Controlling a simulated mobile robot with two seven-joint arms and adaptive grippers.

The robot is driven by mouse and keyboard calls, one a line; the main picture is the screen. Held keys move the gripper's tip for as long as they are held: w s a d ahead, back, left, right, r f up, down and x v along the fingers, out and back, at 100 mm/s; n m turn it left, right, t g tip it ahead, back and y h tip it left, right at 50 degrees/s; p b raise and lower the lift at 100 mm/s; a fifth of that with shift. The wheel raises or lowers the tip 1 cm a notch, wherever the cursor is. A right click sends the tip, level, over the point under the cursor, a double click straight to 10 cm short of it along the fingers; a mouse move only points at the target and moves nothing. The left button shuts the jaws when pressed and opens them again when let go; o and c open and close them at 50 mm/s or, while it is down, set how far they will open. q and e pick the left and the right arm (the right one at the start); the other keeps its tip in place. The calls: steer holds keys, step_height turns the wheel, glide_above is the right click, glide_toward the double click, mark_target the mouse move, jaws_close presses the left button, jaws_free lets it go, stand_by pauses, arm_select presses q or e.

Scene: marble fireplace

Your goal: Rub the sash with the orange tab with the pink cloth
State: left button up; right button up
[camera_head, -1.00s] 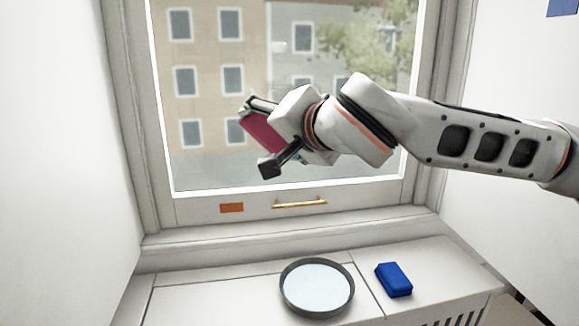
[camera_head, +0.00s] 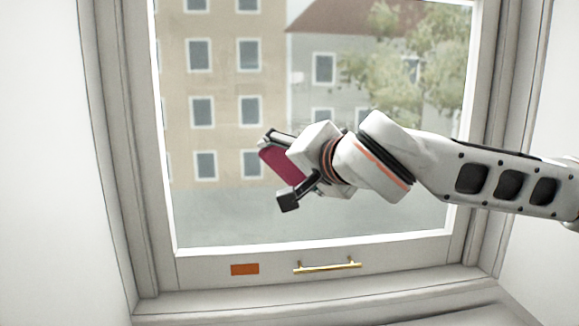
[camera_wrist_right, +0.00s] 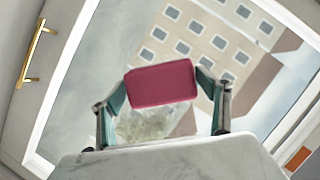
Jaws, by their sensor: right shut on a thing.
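A window sash (camera_head: 205,257) with a pale frame and a large pane stands in front of me. Its bottom rail carries an orange tab (camera_head: 245,269) and, to the right of it, a brass handle (camera_head: 327,266). My right gripper (camera_head: 278,170) is shut on the pink cloth (camera_head: 281,167), a folded pad, in front of the lower middle of the pane. In the right wrist view the pink cloth (camera_wrist_right: 161,83) sits between both fingers, with the brass handle (camera_wrist_right: 37,52) at left. I cannot tell whether the cloth touches the glass. My left gripper is not in view.
Buildings and a tree lie outside. The area left of my gripper is clear.

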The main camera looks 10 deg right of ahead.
steer(key=shift+w, duration=0.75)
steer(key=shift+w+f, duration=0.15)
steer(key=shift+w, duration=0.75)
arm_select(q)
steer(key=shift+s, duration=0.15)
arm_select(e)
steer(key=shift+w, duration=1)
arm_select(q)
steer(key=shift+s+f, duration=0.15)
arm_select(e)
steer(key=shift+w+a, duration=0.1)
steer(key=shift+w, duration=0.8)
